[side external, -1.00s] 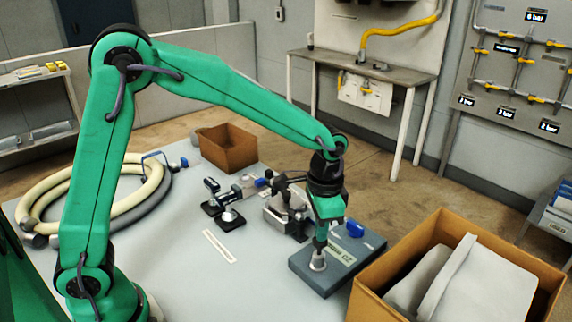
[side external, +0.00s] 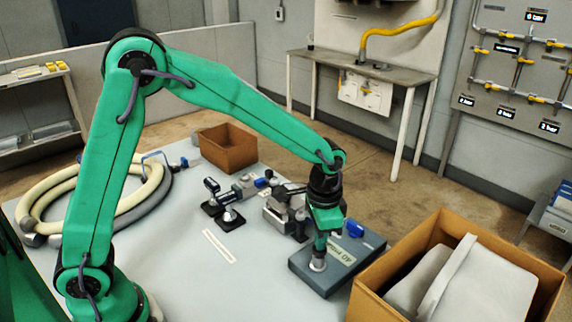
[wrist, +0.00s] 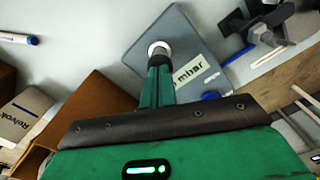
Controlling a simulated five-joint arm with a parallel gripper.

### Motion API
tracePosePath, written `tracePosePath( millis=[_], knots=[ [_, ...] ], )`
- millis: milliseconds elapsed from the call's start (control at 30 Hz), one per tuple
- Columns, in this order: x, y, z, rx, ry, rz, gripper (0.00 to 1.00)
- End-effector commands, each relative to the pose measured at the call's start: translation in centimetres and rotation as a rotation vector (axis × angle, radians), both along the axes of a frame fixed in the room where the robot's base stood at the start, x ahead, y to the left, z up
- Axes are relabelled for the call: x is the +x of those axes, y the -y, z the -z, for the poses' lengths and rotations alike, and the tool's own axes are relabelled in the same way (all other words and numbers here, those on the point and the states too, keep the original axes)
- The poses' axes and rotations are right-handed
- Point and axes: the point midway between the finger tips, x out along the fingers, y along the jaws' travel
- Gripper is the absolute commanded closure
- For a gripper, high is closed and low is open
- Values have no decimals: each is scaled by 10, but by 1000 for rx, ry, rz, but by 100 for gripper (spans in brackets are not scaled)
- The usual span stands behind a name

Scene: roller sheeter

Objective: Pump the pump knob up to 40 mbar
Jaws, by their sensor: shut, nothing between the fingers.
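The pump box (side external: 310,275) is a flat blue-grey block at the table's right front edge, and it shows in the wrist view (wrist: 178,28). Its pale round pump knob (side external: 317,265) stands near its front corner; the knob also shows in the wrist view (wrist: 158,47). A pale display label (side external: 341,251) sits on the box top.
A cardboard box (side external: 400,300) with grey items stands close on the right. A blue knob (side external: 355,229) is at the pump box's back edge. Metal fittings (side external: 283,215) stand just behind my gripper. Coiled hoses (side external: 75,200) lie at left. The middle front of the table is clear.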

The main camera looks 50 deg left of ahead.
Motion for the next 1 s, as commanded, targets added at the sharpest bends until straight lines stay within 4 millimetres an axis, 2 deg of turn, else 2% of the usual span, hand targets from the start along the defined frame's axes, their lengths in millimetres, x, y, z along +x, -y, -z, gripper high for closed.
tracePosePath(
  millis=[1000],
  knots=[
    [-1,0,10,2,-5,0,100]
  ],
)
